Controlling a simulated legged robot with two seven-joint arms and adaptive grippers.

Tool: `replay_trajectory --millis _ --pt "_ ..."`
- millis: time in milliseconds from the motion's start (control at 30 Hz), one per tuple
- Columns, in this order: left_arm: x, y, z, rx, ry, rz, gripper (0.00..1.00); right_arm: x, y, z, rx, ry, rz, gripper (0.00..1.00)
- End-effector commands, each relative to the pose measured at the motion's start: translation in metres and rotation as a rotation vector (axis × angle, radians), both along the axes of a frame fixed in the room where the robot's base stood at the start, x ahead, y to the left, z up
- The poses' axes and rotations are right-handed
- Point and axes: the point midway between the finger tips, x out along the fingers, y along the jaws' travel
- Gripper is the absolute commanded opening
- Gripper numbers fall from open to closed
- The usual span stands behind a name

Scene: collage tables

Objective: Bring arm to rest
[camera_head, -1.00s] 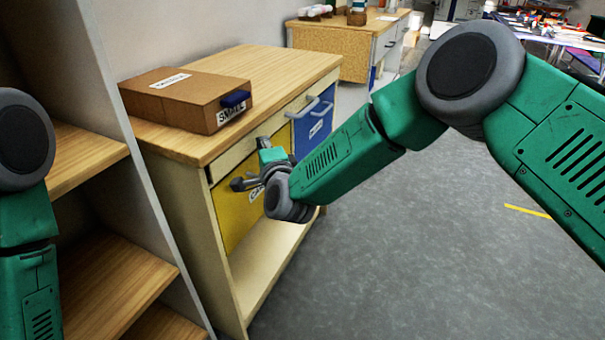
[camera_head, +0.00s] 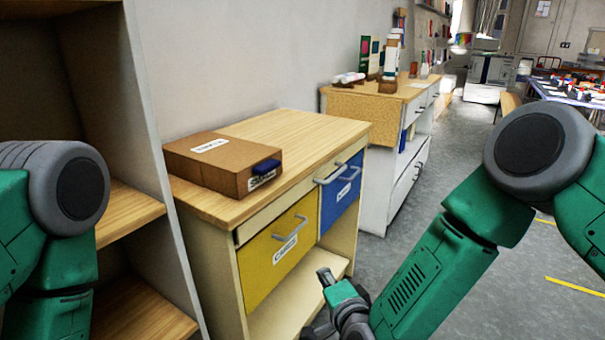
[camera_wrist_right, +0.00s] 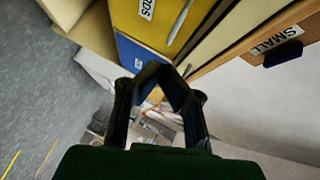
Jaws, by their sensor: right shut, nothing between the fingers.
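My right arm (camera_head: 430,275) comes in from the right, bent at the elbow and reaching down. My right gripper (camera_head: 330,298) is low in front of the cabinet, apart from the yellow drawer and partly cut off by the bottom edge. In the right wrist view the fingers (camera_wrist_right: 166,76) are together with nothing held. My left arm (camera_head: 60,215) shows at the left edge beside the shelf; its gripper is out of view.
A wooden cabinet (camera_head: 300,130) has a yellow drawer (camera_head: 265,262) and a blue drawer (camera_head: 335,200), both looking shut. A brown box (camera_head: 215,165) lies on top. An open shelf (camera_head: 130,212) stands left, a second cabinet (camera_head: 360,110) behind. Grey floor (camera_head: 530,275) is clear at right.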

Motion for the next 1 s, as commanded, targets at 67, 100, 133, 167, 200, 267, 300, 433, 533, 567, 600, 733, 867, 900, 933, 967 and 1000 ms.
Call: replay_trajectory --millis 67,100,133,167,200,267,300,433,533,567,600,733,867,900,933,967,1000 --pt "0.000 0.000 0.007 0.000 0.000 0.000 0.98 -0.039 -0.019 -0.042 -0.191 0.123 0.090 0.00" --pt "0.000 0.000 0.009 0.000 0.000 -0.001 0.98 -0.060 -0.030 -0.062 -0.286 0.184 0.141 0.00" --pt "0.000 0.000 0.010 0.000 0.000 -0.001 0.98 -0.076 -0.040 -0.075 -0.355 0.228 0.180 0.00" --pt "0.000 0.000 0.012 0.000 0.000 0.000 0.98 -0.093 -0.050 -0.087 -0.419 0.272 0.220 0.00" --pt "0.000 0.000 0.014 0.000 0.000 0.000 0.98 -0.116 -0.065 -0.102 -0.504 0.332 0.275 0.00" --pt "0.000 0.000 0.017 0.000 0.000 0.000 0.98 -0.151 -0.088 -0.120 -0.618 0.421 0.360 0.00" --pt "0.000 0.000 0.019 0.000 0.000 0.000 0.98 -0.176 -0.104 -0.130 -0.689 0.480 0.417 0.00" --pt "0.000 0.000 0.024 0.000 0.000 0.000 0.98 -0.253 -0.156 -0.147 -0.875 0.663 0.609 0.00" --pt "0.000 0.000 0.027 0.000 0.000 0.000 0.98 -0.301 -0.188 -0.147 -0.966 0.774 0.736 0.00" --pt "0.000 0.000 0.028 0.000 0.000 0.000 0.98 -0.313 -0.196 -0.147 -0.985 0.801 0.768 0.00" --pt "0.000 0.000 0.029 0.000 0.000 0.000 0.98 -0.326 -0.205 -0.145 -1.005 0.832 0.805 0.00" --pt "0.000 0.000 0.030 0.000 -0.001 0.000 0.98 -0.353 -0.222 -0.141 -1.041 0.893 0.880 0.00" --pt "0.000 0.000 0.030 0.000 0.000 0.000 0.98 -0.357 -0.224 -0.140 -1.046 0.906 0.894 0.00" --pt "0.000 0.000 0.030 0.000 0.000 0.000 0.98 -0.357 -0.224 -0.140 -1.046 0.906 0.894 0.00" --pt "0.000 0.000 0.030 0.000 0.000 0.000 0.98 -0.357 -0.224 -0.140 -1.046 0.906 0.894 0.00" --pt "0.000 0.000 0.030 0.000 0.000 0.000 0.98 -0.357 -0.224 -0.140 -1.046 0.906 0.894 0.00" --pt "0.000 0.000 0.030 0.000 0.000 0.000 0.98 -0.357 -0.224 -0.140 -1.046 0.906 0.894 0.00"
